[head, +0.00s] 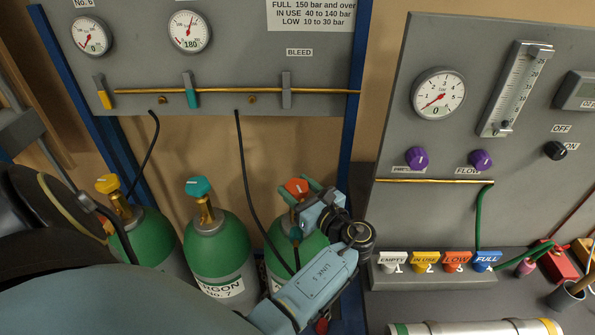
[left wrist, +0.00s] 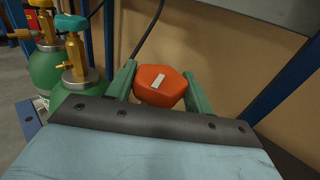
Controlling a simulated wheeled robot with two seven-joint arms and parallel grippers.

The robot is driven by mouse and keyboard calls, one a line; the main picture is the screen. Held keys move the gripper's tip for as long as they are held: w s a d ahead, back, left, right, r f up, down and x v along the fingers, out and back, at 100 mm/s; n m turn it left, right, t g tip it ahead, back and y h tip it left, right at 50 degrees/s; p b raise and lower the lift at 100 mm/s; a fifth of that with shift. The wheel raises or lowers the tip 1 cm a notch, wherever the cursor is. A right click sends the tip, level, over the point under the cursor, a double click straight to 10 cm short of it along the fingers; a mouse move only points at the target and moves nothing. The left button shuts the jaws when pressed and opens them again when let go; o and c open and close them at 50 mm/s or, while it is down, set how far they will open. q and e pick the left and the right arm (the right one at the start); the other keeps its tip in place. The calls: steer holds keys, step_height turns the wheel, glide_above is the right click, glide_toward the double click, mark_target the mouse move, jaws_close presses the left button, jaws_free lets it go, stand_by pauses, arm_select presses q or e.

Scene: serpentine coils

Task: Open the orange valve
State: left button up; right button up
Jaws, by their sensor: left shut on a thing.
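The orange valve (head: 296,187) is a knob on top of the rightmost green gas cylinder (head: 283,240) in the head view. In the left wrist view the orange valve (left wrist: 160,86) sits between the two green fingers and has a white mark on top. My left gripper (head: 302,194) is shut on the valve, with a finger on each side of it; it also shows in the left wrist view (left wrist: 160,88). My left arm hides part of the cylinder. My right gripper is not in view.
A teal-valved cylinder (head: 222,248) and a yellow-valved cylinder (head: 148,232) stand to the left. A black hose (head: 253,184) hangs close to the left gripper. A blue post (head: 356,98) and the gauge panel (head: 232,63) are behind. Colored tags (head: 425,262) line the bench at right.

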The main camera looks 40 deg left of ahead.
arm_select(q)
steer(key=shift+n+g, duration=0.7)
steer(key=shift+g, duration=0.7)
steer(key=o, duration=1)
steer(key=d+b, duration=0.2)
steer(key=d, duration=1.1)
steer(key=shift+s+d, duration=0.1)
steer(key=shift+d, duration=0.05)
